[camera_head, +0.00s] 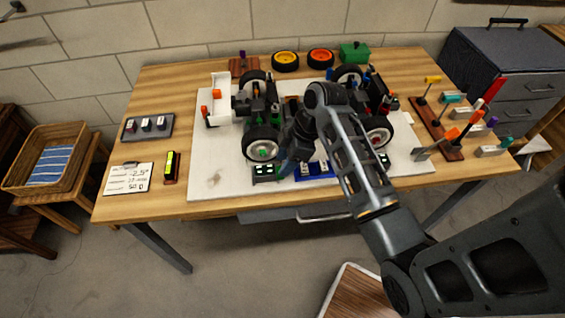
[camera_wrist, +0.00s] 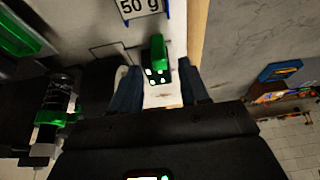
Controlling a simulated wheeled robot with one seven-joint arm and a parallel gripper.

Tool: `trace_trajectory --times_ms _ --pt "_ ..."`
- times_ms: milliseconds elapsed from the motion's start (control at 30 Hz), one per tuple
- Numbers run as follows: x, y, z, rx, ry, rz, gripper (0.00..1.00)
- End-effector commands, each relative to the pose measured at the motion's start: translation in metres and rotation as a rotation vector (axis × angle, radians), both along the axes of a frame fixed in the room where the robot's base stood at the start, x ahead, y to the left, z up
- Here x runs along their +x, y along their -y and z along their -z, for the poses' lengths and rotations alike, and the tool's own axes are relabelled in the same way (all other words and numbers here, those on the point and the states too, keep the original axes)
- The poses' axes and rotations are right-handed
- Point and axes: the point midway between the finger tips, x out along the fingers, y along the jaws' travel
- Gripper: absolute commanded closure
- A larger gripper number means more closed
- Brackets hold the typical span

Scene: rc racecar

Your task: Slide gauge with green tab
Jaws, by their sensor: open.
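A small black gauge with a green tab (camera_wrist: 158,48) and white-lit marks shows in the wrist view. It stands on a pale strip between my gripper's two dark fingers (camera_wrist: 158,78), with a visible gap on each side. My gripper is open and does not hold it. In the head view, my gripper (camera_head: 287,168) is low at the front edge of the white board, below the racecar. A dark block with green-white marks (camera_head: 265,173) sits just left of it there. My wrist partly hides this area.
The racecar's front-left wheel (camera_head: 262,143) is close by. A blue-framed piece (camera_head: 314,169) lies right of my gripper; a "50 g" label (camera_wrist: 140,8) shows in the wrist view. A rack of coloured-handle tools (camera_head: 440,130) stands at right.

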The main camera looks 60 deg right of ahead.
Motion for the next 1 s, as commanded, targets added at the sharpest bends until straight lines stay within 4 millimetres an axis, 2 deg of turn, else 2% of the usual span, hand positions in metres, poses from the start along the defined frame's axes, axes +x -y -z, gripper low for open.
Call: trace_trajectory --times_ms 200,500,900,1000 --pt "0.006 -0.005 0.017 0.0 0.0 0.001 0.55" --pt "0.007 -0.005 0.02 -0.001 0.001 0.002 0.55" --pt "0.007 -0.005 0.019 -0.001 0.001 0.002 0.94" --pt "0.007 -0.005 0.019 -0.001 0.001 0.002 1.0"
